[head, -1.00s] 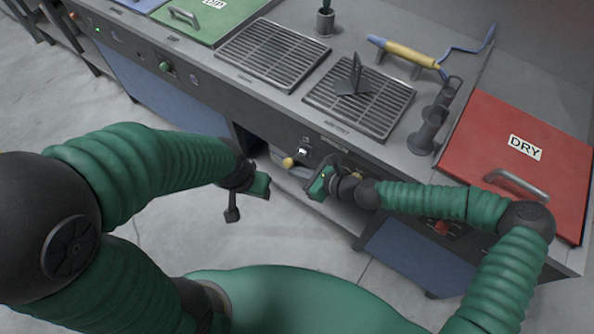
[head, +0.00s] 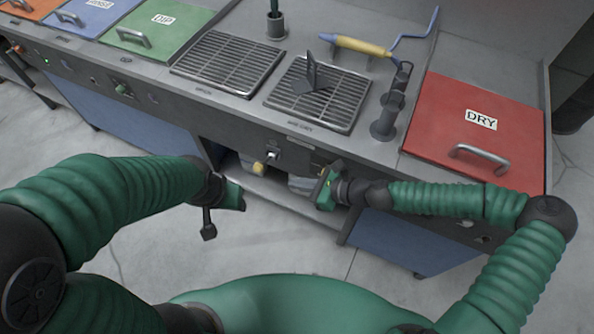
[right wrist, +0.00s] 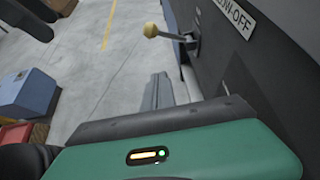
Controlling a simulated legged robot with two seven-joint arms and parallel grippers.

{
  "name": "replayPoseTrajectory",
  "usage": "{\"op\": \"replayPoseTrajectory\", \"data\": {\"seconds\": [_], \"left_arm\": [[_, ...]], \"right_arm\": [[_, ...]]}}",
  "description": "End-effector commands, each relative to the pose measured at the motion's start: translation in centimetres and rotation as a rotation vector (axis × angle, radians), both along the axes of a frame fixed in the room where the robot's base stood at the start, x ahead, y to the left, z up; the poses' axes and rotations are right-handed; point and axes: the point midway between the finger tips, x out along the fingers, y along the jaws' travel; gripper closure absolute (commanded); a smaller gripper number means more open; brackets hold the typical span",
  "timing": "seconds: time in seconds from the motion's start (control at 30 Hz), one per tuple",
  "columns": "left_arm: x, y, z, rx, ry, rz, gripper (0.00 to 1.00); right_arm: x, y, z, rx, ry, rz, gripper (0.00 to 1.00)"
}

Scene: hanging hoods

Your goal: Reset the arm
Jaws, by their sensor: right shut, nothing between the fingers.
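My right gripper (head: 326,187) is in front of the bench's front panel, below the top edge. It is shut and empty. In the right wrist view its grey fingers (right wrist: 158,94) lie together beyond the green hand housing, over the floor beside the panel. My left gripper (head: 222,205) hangs in front of the bench's open bay, to the left of the right one. It holds nothing that I can see, and its finger gap is not clear. Both arms are bent forward, apart from each other.
A yellow-knobbed lever (head: 259,168) sticks out of the panel between my grippers; it also shows in the right wrist view (right wrist: 152,30). The bench carries two grates (head: 228,65), a yellow-handled tool (head: 358,45) and a red DRY lid (head: 478,130). Floor in front is clear.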

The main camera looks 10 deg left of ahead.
Motion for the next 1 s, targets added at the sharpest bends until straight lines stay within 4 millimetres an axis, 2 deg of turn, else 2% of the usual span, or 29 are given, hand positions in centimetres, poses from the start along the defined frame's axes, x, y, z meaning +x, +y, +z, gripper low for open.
{"op": "replayPoseTrajectory", "data": {"seconds": [0.17,0.27,0.37,0.4,0.47,0.57,0.6,0.67,0.7,0.83,0.9,1.0], "left_arm": [[0.0,0.0,0.1,0.0,0.0,0.0,0.48],[0.0,0.0,1.0,0.0,0.0,0.0,0.48],[0.0,0.0,2.7,0.0,0.0,0.0,0.48],[0.0,0.0,3.4,0.0,0.0,0.0,0.48],[0.0,0.0,4.5,0.0,0.0,0.0,0.48],[0.0,0.0,6.2,0.0,0.0,0.0,0.48],[0.0,0.0,6.9,0.0,0.0,0.0,0.48],[0.0,0.0,7.9,0.0,0.0,0.0,0.48],[0.0,0.0,8.5,0.0,0.0,0.0,0.48],[0.0,0.0,10.0,0.0,0.0,0.0,0.48],[0.0,0.0,10.5,0.0,0.0,0.0,0.48],[0.0,0.0,10.6,0.0,0.0,0.0,0.48]], "right_arm": [[-0.2,0.0,0.0,-0.009,-0.004,0.01,1.0],[-2.2,-0.3,-0.5,-0.101,-0.051,0.115,1.0],[-5.9,-2.4,-1.3,-0.305,-0.163,0.356,1.0],[-7.5,-4.1,-1.4,-0.405,-0.22,0.48,1.0],[-9.2,-7.2,-1.0,-0.55,-0.301,0.668,1.0],[-10.6,-12.6,1.7,-0.762,-0.429,0.953,1.0],[-10.7,-14.7,3.5,-0.837,-0.477,1.057,1.0],[-10.7,-17.5,6.6,-0.941,-0.546,1.197,1.0],[-10.7,-19.1,8.9,-1.001,-0.591,1.282,1.0],[-10.9,-22.2,15.5,-1.137,-0.72,1.486,1.0],[-11.2,-23.0,17.7,-1.174,-0.769,1.548,1.0],[-11.4,-23.5,19.2,-1.198,-0.811,1.596,1.0]]}}
